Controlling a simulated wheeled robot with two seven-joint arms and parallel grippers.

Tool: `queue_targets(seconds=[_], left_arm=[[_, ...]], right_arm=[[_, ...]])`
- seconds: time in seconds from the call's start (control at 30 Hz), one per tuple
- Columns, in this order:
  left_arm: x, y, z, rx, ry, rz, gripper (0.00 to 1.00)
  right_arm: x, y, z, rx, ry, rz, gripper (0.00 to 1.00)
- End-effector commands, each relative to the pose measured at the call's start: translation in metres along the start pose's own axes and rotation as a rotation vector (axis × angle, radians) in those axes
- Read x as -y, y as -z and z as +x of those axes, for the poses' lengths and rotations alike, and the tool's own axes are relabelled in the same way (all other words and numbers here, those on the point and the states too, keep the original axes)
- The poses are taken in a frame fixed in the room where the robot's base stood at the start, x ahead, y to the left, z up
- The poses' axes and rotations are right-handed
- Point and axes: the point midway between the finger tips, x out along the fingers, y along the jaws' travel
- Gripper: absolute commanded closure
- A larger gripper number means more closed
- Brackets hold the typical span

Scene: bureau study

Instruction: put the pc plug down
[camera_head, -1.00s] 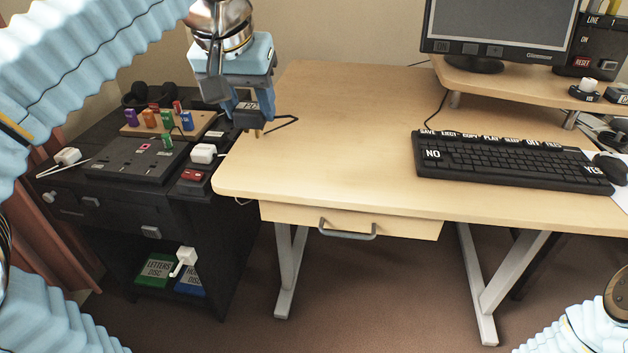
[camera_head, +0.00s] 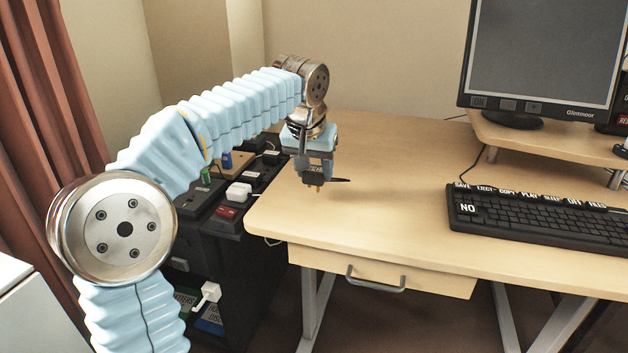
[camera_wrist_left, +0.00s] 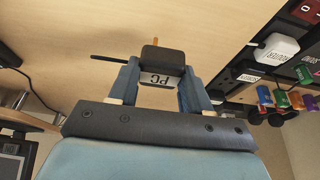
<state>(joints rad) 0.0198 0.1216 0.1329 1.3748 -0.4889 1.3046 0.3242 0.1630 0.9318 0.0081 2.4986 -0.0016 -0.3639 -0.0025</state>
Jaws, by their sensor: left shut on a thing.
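The PC plug is a dark block with a "PC" label, a brass pin and a short black cable; it shows in the left wrist view (camera_wrist_left: 163,62) and in the head view (camera_head: 314,178). My left gripper (camera_head: 315,172) is shut on it, with a blue finger on each side of the block. The plug hangs pin down over the left part of the wooden desk (camera_head: 380,220). I cannot tell whether the pin touches the desktop. My right gripper is not in view.
Left of the desk, a black cabinet holds a white plug (camera_head: 238,192) and a red switch (camera_head: 226,212), partly behind my left arm. A keyboard (camera_head: 540,215) and monitor (camera_head: 540,60) stand to the right. The desktop between plug and keyboard is clear.

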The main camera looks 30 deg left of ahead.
Motion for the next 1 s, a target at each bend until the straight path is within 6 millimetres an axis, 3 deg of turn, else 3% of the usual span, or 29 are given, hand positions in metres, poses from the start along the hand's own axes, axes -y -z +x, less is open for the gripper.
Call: queue_targets(seconds=[0.13, 0.5, 0.53, 0.67, 1.0], left_arm=[[0.001, -0.012, 0.024, 0.002, 0.001, 0.0, 0.78], [0.0, -0.013, 0.028, 0.001, 0.0, 0.0, 0.78], [0.0, -0.013, 0.027, 0.001, 0.0, 0.0, 0.49], [0.0, -0.013, 0.027, 0.002, 0.0, 0.0, 0.29], [0.0, -0.011, 0.023, 0.001, 0.0, 0.0, 0.26]], right_arm=[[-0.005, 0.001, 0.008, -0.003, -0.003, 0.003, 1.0], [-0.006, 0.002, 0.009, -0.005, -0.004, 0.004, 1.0], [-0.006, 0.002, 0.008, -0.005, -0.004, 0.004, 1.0], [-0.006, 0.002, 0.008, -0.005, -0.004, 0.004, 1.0], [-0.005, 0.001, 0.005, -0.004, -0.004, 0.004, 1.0]])
